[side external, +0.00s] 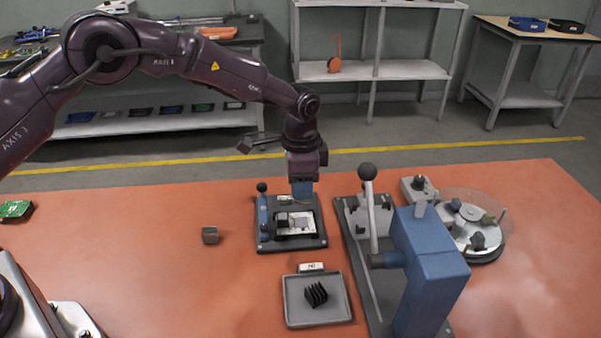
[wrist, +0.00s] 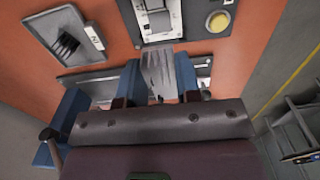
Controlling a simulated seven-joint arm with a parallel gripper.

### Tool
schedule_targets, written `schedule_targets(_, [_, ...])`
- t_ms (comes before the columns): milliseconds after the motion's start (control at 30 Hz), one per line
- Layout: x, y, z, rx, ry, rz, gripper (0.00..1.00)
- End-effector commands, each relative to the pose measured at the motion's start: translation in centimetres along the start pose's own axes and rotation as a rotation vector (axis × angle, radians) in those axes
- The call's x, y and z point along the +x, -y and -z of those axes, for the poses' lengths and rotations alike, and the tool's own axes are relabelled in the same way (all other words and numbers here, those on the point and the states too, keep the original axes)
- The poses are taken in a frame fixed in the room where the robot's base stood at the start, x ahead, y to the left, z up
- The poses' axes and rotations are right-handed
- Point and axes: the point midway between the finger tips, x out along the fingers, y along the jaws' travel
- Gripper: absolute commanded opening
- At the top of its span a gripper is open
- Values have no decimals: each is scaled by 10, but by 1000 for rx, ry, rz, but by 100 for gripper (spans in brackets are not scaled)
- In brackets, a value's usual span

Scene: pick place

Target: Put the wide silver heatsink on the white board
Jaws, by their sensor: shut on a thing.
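My gripper (wrist: 158,82) is shut on a silver finned heatsink (wrist: 157,68), which sits between its blue fingers in the wrist view. In the side view my gripper (side external: 302,192) is above the far part of the dark fixture (side external: 262,245); the heatsink cannot be made out clearly there. The white board (side external: 308,225) lies in this fixture with grey and dark parts on it. The board (wrist: 175,18) also shows at the top of the wrist view, apart from the held heatsink.
A grey tray (side external: 340,316) in front holds a black finned heatsink (side external: 315,294). A small grey block (side external: 210,235) lies left of the fixture. A blue lever press (side external: 432,270) stands to the right, with a round turntable (side external: 484,256) behind it. The table's left part is mostly clear.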

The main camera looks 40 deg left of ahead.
Motion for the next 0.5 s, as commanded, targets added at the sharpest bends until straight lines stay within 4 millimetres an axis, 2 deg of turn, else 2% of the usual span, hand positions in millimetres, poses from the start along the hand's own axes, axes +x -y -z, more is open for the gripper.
schedule_targets(300, [32, 0, 0, 0, 1, 0, 14])
schedule_targets(500, [47, 0, 0, 0, 0, 0, 14])
